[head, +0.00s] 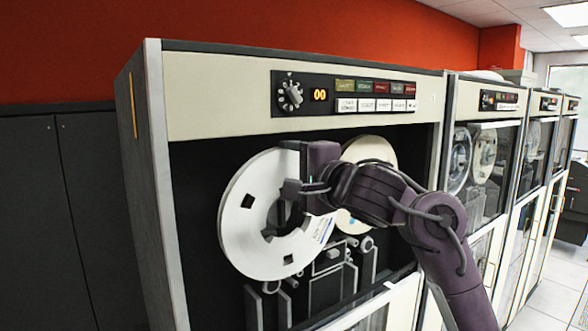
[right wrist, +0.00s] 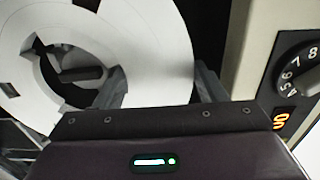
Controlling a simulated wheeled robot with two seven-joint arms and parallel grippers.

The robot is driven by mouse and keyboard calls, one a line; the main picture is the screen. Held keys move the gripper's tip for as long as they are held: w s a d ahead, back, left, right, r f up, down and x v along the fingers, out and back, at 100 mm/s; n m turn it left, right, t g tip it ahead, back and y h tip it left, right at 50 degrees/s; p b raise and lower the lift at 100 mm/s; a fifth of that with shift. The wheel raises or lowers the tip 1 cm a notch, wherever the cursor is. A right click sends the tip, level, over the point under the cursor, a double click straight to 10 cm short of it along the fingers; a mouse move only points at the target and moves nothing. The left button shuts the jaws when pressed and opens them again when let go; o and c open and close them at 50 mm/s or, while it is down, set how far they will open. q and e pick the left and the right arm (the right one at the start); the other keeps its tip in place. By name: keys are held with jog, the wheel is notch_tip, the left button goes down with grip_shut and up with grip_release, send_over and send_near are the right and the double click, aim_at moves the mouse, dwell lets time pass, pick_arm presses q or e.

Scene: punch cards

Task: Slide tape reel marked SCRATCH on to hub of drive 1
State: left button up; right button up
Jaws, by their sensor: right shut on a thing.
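A white tape reel (head: 240,215) stands upright in front of the left side of the near tape drive's dark bay. Its label with blue print (head: 325,231) is too small to read. My right gripper (head: 288,168) is shut on the reel's upper right rim; in the right wrist view (right wrist: 160,87) the reel (right wrist: 150,45) lies between its fingers. A dark hub (right wrist: 82,74) shows through the reel's centre hole. I cannot tell whether the reel is around it or just in front. My left gripper is not in view.
The near drive's panel (head: 220,105) has a knob (head: 290,95), an orange "00" display (head: 320,95) and several buttons. A second pale reel (head: 370,155) sits in the bay at right, partly behind my arm. Tape guides (head: 330,268) stand below. More drives (head: 483,160) line the right.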

jog(key=shift+p+x, duration=0.75)
jog(key=shift+x, duration=1.55)
jog(key=o, duration=1.6)
jog(key=shift+r, duration=0.1)
jog(key=shift+c, duration=1.2)
jog(key=shift+p+v, duration=1.25)
jog(key=shift+v, duration=2.25)
jog(key=v, duration=0.3)
